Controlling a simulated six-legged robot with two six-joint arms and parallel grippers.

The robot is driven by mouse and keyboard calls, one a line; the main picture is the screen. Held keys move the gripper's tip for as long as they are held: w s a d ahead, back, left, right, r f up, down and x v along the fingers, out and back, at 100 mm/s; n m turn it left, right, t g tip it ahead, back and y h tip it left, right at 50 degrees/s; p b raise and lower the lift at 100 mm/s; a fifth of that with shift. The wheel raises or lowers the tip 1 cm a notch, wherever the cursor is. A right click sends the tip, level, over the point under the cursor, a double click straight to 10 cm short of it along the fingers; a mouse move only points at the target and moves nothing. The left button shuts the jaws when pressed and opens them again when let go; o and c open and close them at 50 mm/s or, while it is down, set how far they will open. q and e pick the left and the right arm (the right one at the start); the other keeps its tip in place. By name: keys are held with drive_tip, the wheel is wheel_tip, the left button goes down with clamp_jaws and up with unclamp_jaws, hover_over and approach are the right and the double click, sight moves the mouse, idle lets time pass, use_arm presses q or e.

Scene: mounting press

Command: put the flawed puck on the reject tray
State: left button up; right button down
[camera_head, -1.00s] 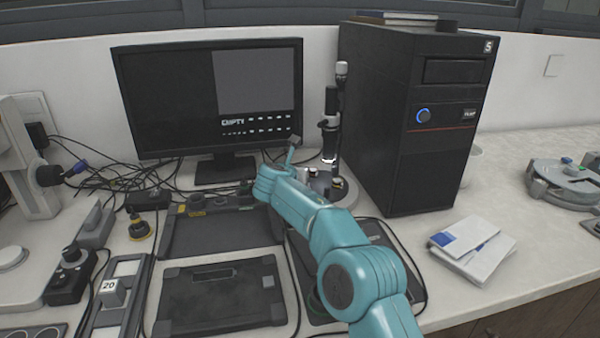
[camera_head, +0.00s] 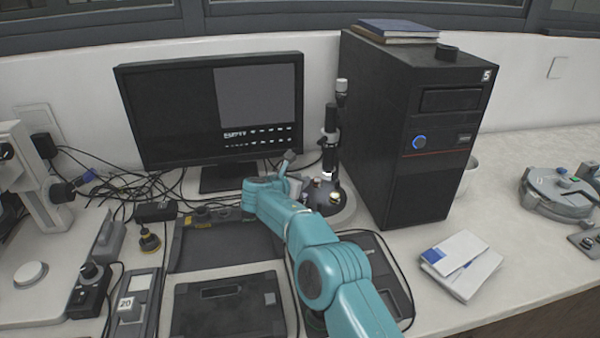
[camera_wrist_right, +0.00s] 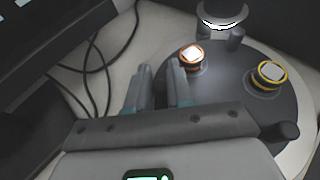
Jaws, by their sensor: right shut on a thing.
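My right gripper (camera_wrist_right: 160,88) has its two fingers close together beside the dark round stage (camera_wrist_right: 225,112). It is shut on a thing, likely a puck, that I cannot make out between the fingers. Two pucks sit on the stage in the right wrist view: an orange-ringed puck (camera_wrist_right: 192,57) right of the fingers and a yellow-ringed puck (camera_wrist_right: 268,75) farther right. A dark shallow tray (camera_head: 225,248) and a lidded dark case (camera_head: 228,308) lie in front; I cannot tell which is the reject tray.
A monitor (camera_head: 185,110) stands behind, reading what looks like "EMPTY", with loose cables (camera_head: 140,185) below. A black computer tower (camera_head: 410,130) stands right of the microscope. White booklets (camera_head: 462,265) lie at right. A grey device marked 20 (camera_head: 128,307) is at left.

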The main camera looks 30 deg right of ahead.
idle(0.4)
drive_tip(key=c, duration=1.4)
unclamp_jaws()
drive_tip(key=shift+a, duration=0.1)
drive_tip(key=shift+s+a+r, duration=0.1)
drive_tip(key=shift+s+a, duration=0.05)
drive_tip(key=shift+a, duration=0.1)
drive_tip(key=b+v, duration=0.1)
drive_tip(key=v, duration=1.4)
drive_tip(key=shift+s+a+r+b, duration=0.2)
drive_tip(key=shift+a+b, duration=0.1)
drive_tip(key=shift+b, duration=0.1)
